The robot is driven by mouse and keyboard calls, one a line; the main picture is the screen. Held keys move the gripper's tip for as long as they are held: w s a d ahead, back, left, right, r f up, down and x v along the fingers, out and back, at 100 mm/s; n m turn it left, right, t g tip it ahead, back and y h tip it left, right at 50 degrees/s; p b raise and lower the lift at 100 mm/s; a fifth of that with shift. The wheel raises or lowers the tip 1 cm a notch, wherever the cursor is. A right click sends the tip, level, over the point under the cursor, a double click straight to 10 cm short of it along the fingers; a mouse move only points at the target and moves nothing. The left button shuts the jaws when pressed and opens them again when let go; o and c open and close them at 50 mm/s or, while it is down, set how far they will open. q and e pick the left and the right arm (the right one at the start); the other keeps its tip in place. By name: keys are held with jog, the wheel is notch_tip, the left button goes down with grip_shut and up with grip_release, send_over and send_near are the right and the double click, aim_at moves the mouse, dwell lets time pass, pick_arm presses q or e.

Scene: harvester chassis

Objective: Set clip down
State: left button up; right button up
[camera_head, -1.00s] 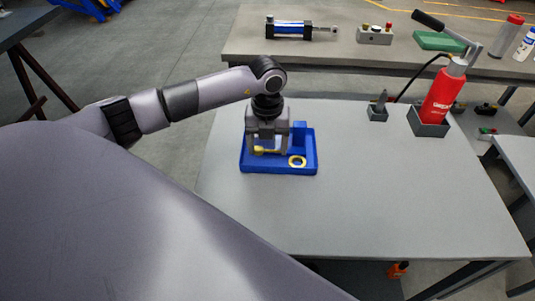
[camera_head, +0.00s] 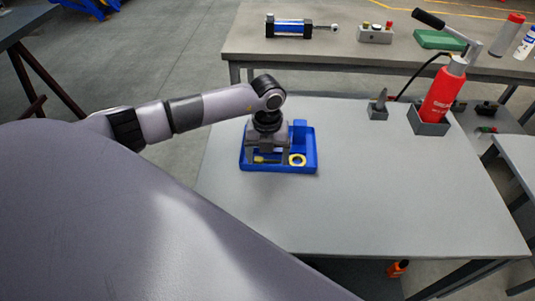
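My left gripper (camera_head: 267,158) points down into a blue tray (camera_head: 305,171) on the grey table. A small yellow piece, which looks like the clip (camera_head: 262,160), lies low between its fingers, at or just above the tray floor. The fingers stand apart, but at this size I cannot tell whether they still press on it. The gripper partly hides the tray's left and back parts. My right gripper is not in view.
A red bottle-shaped pump (camera_head: 440,95) stands in a grey holder at the table's back right, beside a small pointed grey part (camera_head: 378,105). The front and middle of the table (camera_head: 350,200) are clear. A rear bench (camera_head: 350,57) carries several parts.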

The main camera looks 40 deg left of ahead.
aim_at(267, 160)
pick_arm(q)
jog(key=shift+r, duration=0.1)
notch_tip(267, 160, up, 12)
dwell(0.5)
dwell(0.4)
